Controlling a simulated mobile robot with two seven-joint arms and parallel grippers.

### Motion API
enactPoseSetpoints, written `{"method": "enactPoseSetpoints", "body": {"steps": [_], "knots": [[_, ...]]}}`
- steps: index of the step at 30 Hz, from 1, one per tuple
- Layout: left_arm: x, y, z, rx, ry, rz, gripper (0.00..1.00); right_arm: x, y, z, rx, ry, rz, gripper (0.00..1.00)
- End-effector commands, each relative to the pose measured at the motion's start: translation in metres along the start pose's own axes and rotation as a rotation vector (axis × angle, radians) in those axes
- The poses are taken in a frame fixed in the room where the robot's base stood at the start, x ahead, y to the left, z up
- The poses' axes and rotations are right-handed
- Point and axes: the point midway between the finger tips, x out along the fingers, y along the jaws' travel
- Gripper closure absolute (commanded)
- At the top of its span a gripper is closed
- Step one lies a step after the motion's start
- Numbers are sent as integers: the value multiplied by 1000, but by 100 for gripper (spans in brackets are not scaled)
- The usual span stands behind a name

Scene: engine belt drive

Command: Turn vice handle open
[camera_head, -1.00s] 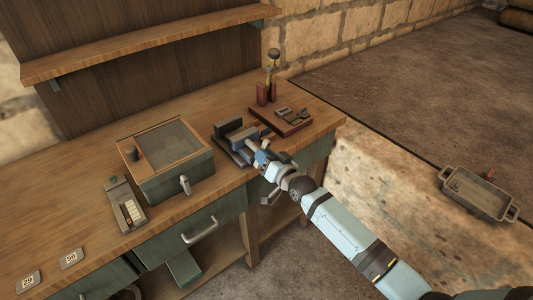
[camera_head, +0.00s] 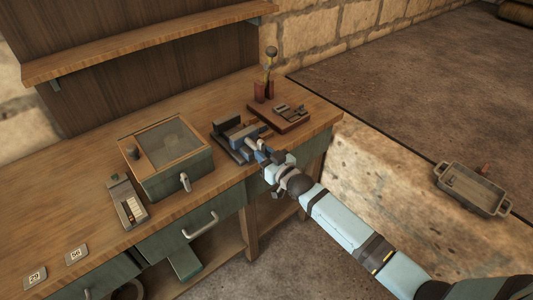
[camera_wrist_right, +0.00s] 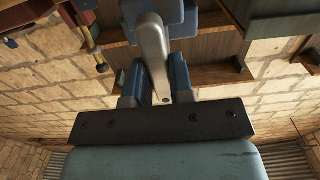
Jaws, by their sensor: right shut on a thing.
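The vice (camera_head: 230,136), dark with blue-grey jaws, sits near the front edge of the wooden workbench (camera_head: 75,215). My right gripper (camera_head: 262,152) reaches the vice's front side from the lower right. In the right wrist view, its two blue fingers (camera_wrist_right: 157,82) are shut on a light metal bar, the vice handle (camera_wrist_right: 153,48). The bar runs up from between the fingers, slightly tilted, towards a blue-grey vice part. In the head view the handle is mostly hidden by the gripper. My left gripper is not in view.
A glass-topped box (camera_head: 168,158) stands left of the vice. A red-brown tray (camera_head: 283,118) with small parts lies behind right, beside a stand with a round knob (camera_head: 270,52). A drawer handle (camera_head: 200,225) sticks out below the bench top. A metal tray (camera_head: 470,190) lies far right.

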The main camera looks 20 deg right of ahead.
Motion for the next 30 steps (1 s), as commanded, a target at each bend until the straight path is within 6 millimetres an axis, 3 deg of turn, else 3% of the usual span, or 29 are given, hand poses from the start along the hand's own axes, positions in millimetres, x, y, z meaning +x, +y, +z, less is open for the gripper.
{"method": "enactPoseSetpoints", "body": {"steps": [1, 9, 10, 12, 20, 22, 25, 30], "knots": [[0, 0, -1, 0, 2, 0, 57, 7, 1, -12, -10, 18, 1, 100], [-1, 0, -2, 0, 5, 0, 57, 7, 1, -11, -10, 18, 1, 100], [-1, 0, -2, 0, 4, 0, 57, 7, 1, -11, -10, 18, 1, 76], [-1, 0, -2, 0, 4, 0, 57, 7, 1, -11, -10, 18, 1, 60], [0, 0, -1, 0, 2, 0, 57, 5, 1, -11, -9, 17, 1, 59], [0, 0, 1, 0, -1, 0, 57, 0, 0, -11, -9, 18, 1, 53], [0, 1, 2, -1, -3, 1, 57, -15, 0, -10, -8, 18, 0, 53], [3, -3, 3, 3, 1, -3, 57, -56, 0, -7, -7, 14, 1, 53]]}}
